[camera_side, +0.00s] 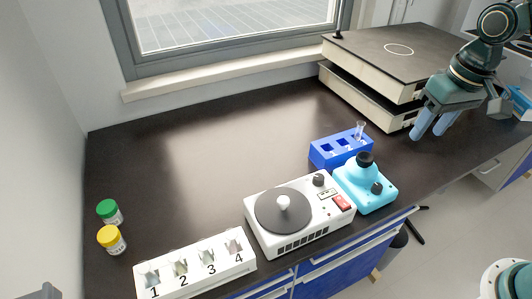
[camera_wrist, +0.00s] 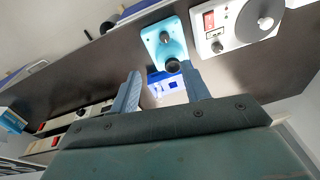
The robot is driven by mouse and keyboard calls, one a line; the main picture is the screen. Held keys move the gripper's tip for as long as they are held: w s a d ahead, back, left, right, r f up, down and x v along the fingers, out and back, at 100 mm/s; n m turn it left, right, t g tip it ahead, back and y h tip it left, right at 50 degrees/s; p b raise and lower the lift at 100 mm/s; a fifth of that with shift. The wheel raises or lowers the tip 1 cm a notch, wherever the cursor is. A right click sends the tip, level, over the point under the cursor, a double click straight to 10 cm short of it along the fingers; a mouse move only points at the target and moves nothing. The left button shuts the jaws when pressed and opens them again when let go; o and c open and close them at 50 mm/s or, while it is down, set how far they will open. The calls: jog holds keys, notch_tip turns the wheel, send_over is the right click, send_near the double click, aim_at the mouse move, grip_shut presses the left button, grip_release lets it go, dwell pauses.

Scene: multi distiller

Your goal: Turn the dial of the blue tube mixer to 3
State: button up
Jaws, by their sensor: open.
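The blue tube mixer (camera_side: 364,186) is a light blue device near the front edge of the bench, with a black cup on top and a dark dial (camera_side: 377,188) on its front. It also shows in the wrist view (camera_wrist: 163,40), where its dial (camera_wrist: 164,38) is above the cup. The dial's setting is too small to read. My gripper (camera_side: 434,126) is above the bench at the right, well apart from the mixer. Its two blue fingers are spread with nothing between them, and they also show in the wrist view (camera_wrist: 161,82).
A white centrifuge-like device (camera_side: 300,230) stands left of the mixer. A blue tube rack (camera_side: 322,158) with a tube is behind it. A numbered white rack (camera_side: 195,268), green-lid jar (camera_side: 110,212) and yellow-lid jar (camera_side: 112,240) are left. Stacked flat devices (camera_side: 375,100) stand at the back right.

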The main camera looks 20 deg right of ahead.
jog(key=s+r+t, duration=0.1)
jog(key=s+r, duration=0.2)
jog(key=s, duration=0.2)
jog(key=s+d+r+n+t, duration=0.1)
jog(key=s+r+t, duration=0.1)
jog(key=s, duration=0.3)
jog(key=shift+s+r, duration=0.3)
jog(key=shift+r, duration=0.1)
dwell(0.3)
jog(key=shift+d, duration=0.1)
dwell(0.4)
jog(key=w+a+f+n+g, duration=0.1)
jog(key=w+f, duration=0.3)
jog(key=w, duration=0.1)
jog(key=w+f+n+g, duration=0.2)
jog(key=w+f, duration=0.2)
jog(key=w, duration=0.1)
jog(key=w+a+f+n+g, duration=0.1)
jog(key=w+f+n, duration=0.1)
jog(key=w+f, duration=0.2)
jog(key=shift+w+a+f+g, duration=0.1)
jog(key=shift+w+a+g, duration=0.1)
jog(key=shift+w, duration=0.2)
jog(key=shift+w+a+f+g, duration=0.1)
jog(key=shift+w+a+g, duration=0.1)
jog(key=shift+w, duration=0.2)
